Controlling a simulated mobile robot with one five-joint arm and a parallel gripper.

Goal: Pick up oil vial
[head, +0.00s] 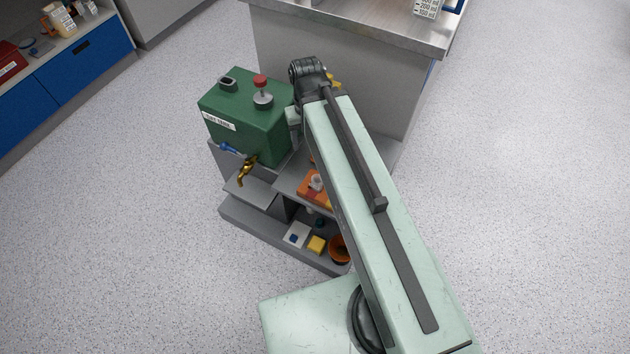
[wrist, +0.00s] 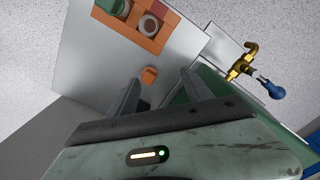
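My gripper (wrist: 160,77) is open, its two dark fingers apart with nothing held between them. A small orange piece (wrist: 149,74) shows on the grey shelf just beyond the fingertips. It may be a vial's cap, but no label shows. An orange rack (wrist: 149,44) lies farther out, holding a round white-rimmed item (wrist: 149,25) and a green-topped item (wrist: 112,5). I cannot tell which of these is the oil vial. In the head view the rack (head: 308,190) is partly hidden by my arm, with a whitish top (head: 317,181) in it. My fingers are hidden there.
A green tank (head: 243,125) with a brass tap (head: 247,172) stands left of my arm; the tap (wrist: 240,66) shows right of my fingers. A lower shelf holds a yellow block (head: 317,244) and an orange pot (head: 340,249). A steel-topped counter (head: 360,25) stands behind. Floor is clear on both sides.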

